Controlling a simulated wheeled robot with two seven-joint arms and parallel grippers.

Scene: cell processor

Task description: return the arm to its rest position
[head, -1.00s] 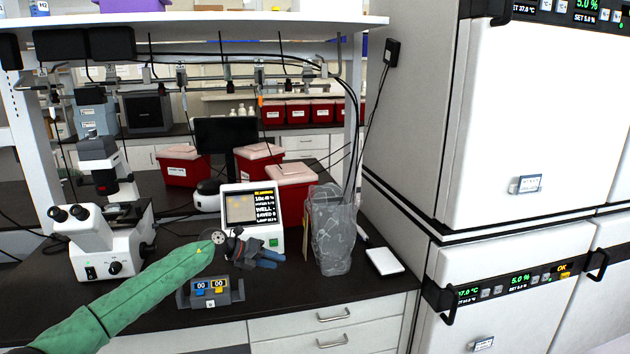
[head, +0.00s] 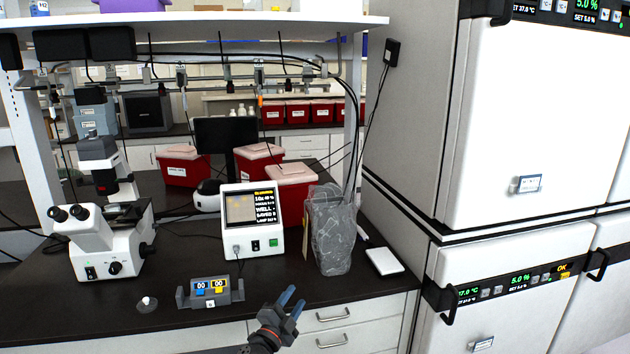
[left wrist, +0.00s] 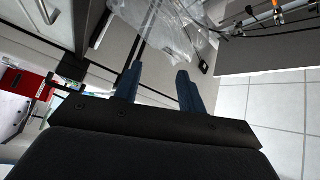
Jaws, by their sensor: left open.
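My left gripper (head: 290,303) is at the front edge of the dark bench, low in the head view, in front of the drawers. Its two blue fingers are apart with nothing between them. In the left wrist view the fingers (left wrist: 158,82) also stand apart and empty, pointing toward the clear plastic bag (left wrist: 165,22). The green sleeve of my arm is out of the head view. My right gripper is in neither view.
On the bench stand a microscope (head: 105,235), a cell counter with a screen (head: 252,222), a small two-display device (head: 210,291), a clear bag (head: 332,235) and a white pad (head: 384,261). Red bins (head: 290,190) are behind. White incubators (head: 540,120) rise at right.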

